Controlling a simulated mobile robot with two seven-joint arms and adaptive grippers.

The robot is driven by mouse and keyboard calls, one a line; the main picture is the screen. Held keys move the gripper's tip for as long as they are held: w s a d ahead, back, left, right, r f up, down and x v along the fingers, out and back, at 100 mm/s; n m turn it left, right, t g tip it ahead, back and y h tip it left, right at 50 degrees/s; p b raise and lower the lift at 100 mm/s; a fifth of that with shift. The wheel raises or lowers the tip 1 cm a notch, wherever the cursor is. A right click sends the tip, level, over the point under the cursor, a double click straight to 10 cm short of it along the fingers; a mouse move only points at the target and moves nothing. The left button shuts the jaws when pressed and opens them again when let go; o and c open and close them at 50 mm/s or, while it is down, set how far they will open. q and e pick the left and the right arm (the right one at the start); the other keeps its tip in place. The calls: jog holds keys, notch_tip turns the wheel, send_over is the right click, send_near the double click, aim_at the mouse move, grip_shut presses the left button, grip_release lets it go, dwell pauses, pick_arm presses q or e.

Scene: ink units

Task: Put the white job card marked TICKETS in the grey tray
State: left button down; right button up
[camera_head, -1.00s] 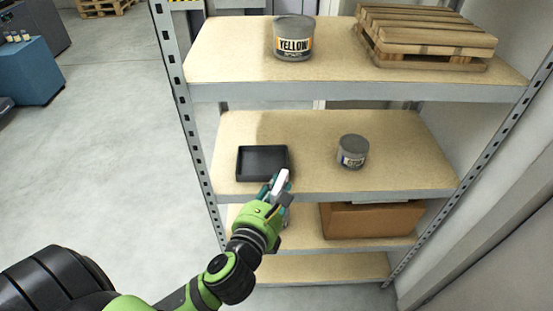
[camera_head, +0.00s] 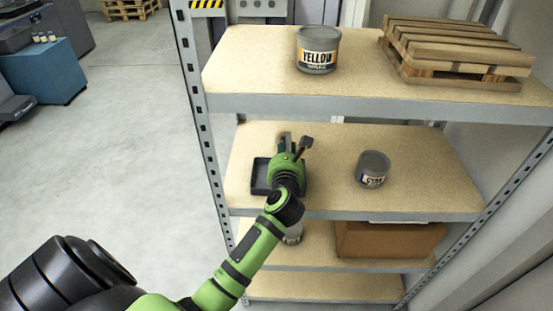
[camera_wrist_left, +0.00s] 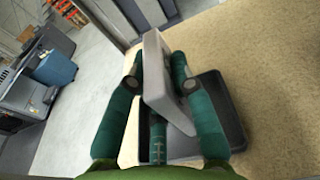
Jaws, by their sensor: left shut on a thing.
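My left gripper (camera_head: 295,146) is over the middle shelf, at the dark grey tray (camera_head: 259,176), and covers the tray's right part in the head view. In the left wrist view the gripper (camera_wrist_left: 158,75) is shut on a whitish card (camera_wrist_left: 157,70), held on edge between its green fingers. The tray (camera_wrist_left: 229,110) shows behind and to the right of the card there. The card's lower end overlaps the tray in that view; I cannot tell if they touch. No marking on the card is readable. My right gripper is not in view.
A grey can (camera_head: 373,169) stands right of the tray on the middle shelf (camera_head: 430,175). The upper shelf bears a YELLOW can (camera_head: 317,50) and a wooden pallet (camera_head: 455,50). A cardboard box (camera_head: 390,241) and another can (camera_head: 292,235) are on the shelf below. A metal upright (camera_head: 200,120) stands left.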

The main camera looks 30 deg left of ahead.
pick_arm(q)
jog(key=shift+s+a+f, duration=0.1)
jog(key=shift+a+f, duration=0.35)
jog(key=shift+f, duration=0.5)
jog(key=shift+a+f, duration=0.45)
jog(key=shift+f, duration=0.5)
jog(key=shift+s+a+f, duration=0.1)
jog(key=shift+a+f, duration=0.35)
jog(key=shift+f, duration=0.5)
jog(key=shift+f+b, duration=0.15)
jog(key=shift+b, duration=0.15)
jog(key=c, duration=1.1)
grip_release()
